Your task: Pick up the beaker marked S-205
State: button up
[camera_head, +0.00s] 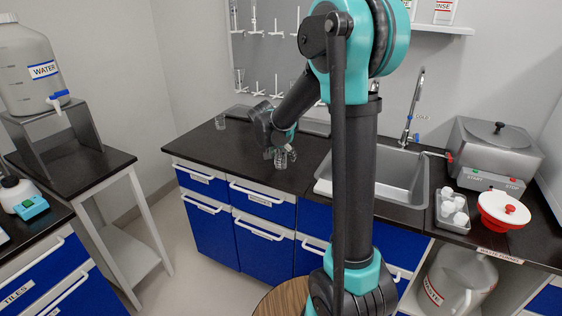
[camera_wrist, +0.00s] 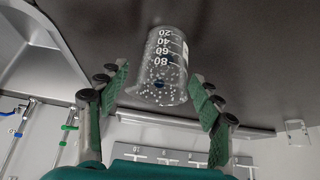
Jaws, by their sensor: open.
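A clear glass beaker (camera_wrist: 164,68) with white graduations, 20 to 80 readable, is between the two green-padded fingers of my gripper (camera_wrist: 158,80) in the wrist view. The fingers are open, one on each side of it, with a visible gap on the right. No S-205 marking is readable on it. In the head view, my gripper (camera_head: 279,151) is low over the dark counter, and the beaker (camera_head: 283,161) is partly hidden by it. A second glass vessel (camera_head: 220,121) stands farther left on the counter; its marking cannot be read.
The steel sink (camera_head: 400,180) with its tap (camera_head: 408,125) lies right of my gripper. A drying rack (camera_head: 262,85) with pegs hangs on the wall behind. The counter (camera_head: 205,143) left of the gripper is mostly clear. A red and white container (camera_head: 503,209) stands at far right.

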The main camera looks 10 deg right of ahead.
jog(key=shift+x, duration=1.15)
jog(key=shift+c, duration=0.4)
jog(key=c, duration=1.2)
